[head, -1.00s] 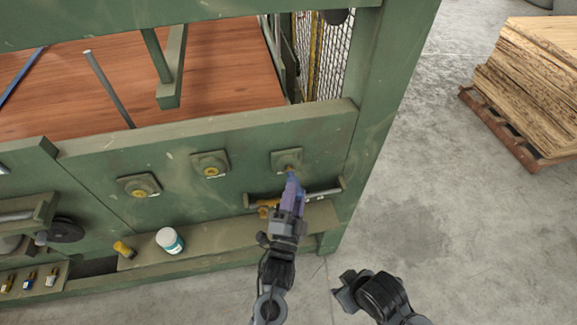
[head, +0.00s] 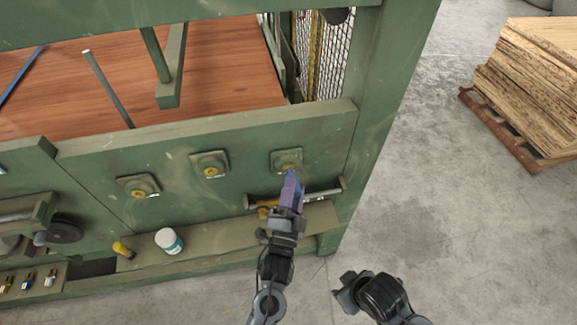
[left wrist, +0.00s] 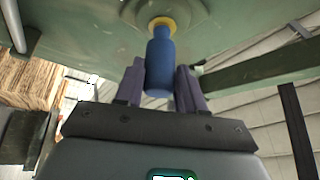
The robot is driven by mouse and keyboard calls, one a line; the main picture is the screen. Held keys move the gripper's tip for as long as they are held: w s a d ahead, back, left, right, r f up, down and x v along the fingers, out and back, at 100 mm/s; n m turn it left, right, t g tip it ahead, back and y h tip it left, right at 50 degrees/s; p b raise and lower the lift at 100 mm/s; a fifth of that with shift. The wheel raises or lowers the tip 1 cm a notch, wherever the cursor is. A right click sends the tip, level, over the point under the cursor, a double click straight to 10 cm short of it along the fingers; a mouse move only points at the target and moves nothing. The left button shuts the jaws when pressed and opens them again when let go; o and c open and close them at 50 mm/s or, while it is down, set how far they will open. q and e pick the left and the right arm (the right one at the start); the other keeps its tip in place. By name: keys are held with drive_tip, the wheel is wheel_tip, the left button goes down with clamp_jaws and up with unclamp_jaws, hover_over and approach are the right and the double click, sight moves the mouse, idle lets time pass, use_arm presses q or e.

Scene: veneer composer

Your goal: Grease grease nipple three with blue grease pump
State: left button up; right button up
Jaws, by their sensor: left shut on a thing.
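Three grease nipples with yellow fittings sit on square plates on the green front panel: left (head: 139,193), middle (head: 210,171) and right (head: 287,158). My left gripper (head: 291,190) is shut on the blue grease pump (left wrist: 159,65) and holds it up at the right nipple. In the left wrist view the pump sits between the two purple fingers, its far end at the yellow ring (left wrist: 163,22) of the nipple. Whether it is fully pressed on cannot be told. My right gripper (head: 345,292) hangs lower right, away from the panel; its jaw state is unclear.
A white and teal tub (head: 169,241) and a yellow pump (head: 123,249) are on the green ledge (head: 215,238). A rail holder (head: 325,191) with tools is just below the right nipple. Small coloured fittings (head: 28,281) stand lower left.

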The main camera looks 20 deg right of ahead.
use_arm(q)
drive_tip(key=shift+s+r, duration=0.1)
drive_tip(key=shift+s, duration=0.15)
drive_tip(key=shift+s+a+p, duration=0.1)
drive_tip(key=shift+p, duration=0.25)
drive_tip(key=shift+s+a+p, duration=0.1)
drive_tip(key=shift+s+p, duration=0.2)
drive_tip(key=shift+s, duration=0.2)
drive_tip(key=shift+s, duration=0.3)
drive_tip(key=shift+s+a+p, duration=0.15)
drive_tip(key=shift+s+p, duration=0.3)
drive_tip(key=shift+p, duration=0.1)
drive_tip(key=shift+s+a+p, duration=0.15)
drive_tip(key=shift+s+p, duration=0.15)
drive_tip(key=shift+s, duration=0.25)
